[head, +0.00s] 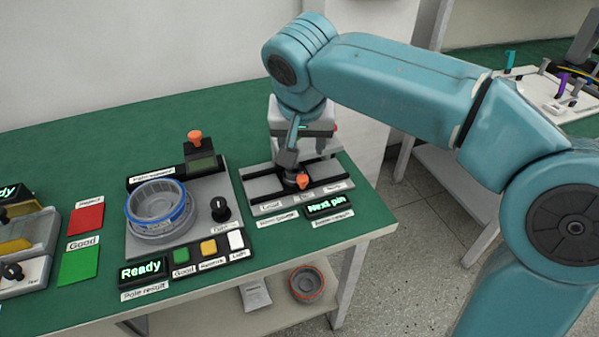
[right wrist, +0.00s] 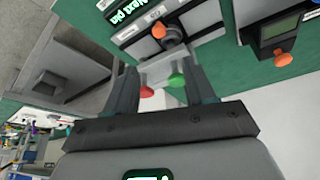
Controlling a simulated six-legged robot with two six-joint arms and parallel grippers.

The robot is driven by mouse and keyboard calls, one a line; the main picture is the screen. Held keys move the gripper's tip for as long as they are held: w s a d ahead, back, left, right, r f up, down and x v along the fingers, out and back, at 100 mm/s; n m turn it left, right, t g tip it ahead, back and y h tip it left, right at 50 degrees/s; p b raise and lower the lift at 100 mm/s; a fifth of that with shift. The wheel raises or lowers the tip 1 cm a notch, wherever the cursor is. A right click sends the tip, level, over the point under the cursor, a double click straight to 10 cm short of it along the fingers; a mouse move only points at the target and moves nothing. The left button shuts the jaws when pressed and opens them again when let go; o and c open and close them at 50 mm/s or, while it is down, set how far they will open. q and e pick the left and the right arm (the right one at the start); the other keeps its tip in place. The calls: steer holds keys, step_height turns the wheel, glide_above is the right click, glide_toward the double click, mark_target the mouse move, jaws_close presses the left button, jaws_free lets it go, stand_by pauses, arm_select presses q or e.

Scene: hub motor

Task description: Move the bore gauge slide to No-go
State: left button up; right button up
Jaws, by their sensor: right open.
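The bore gauge (head: 263,186) stands near the right end of the green table, with dark rails and a row of small labels along its front. Its slide has an orange knob (head: 302,181) on a dark round base, near the middle of the rails. The knob also shows in the right wrist view (right wrist: 158,30), just past the fingertips. My right gripper (head: 289,160) is open, pointing down just behind and beside the knob. Its two fingers in the right wrist view (right wrist: 164,72) are apart with no part held. My left gripper is not in view.
A display (head: 327,204) at the gauge's front reads "Next pin". Left of the gauge is a tester with a blue-rimmed ring (head: 160,208), a black knob (head: 221,209) and coloured buttons. A red pad (head: 86,219) and a green pad (head: 78,266) lie further left.

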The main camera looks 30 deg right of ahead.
mark_target(302, 178)
steer(key=x, duration=0.4)
steer(key=b+x, duration=0.1)
steer(key=x, duration=0.3)
steer(key=b+x, duration=0.1)
steer(key=x, duration=0.4)
steer(key=shift+s+a+f, duration=0.1)
steer(key=shift+s+f, duration=0.05)
steer(key=shift+s, duration=0.1)
steer(key=shift+w+f, duration=0.3)
steer(key=shift+f, duration=0.3)
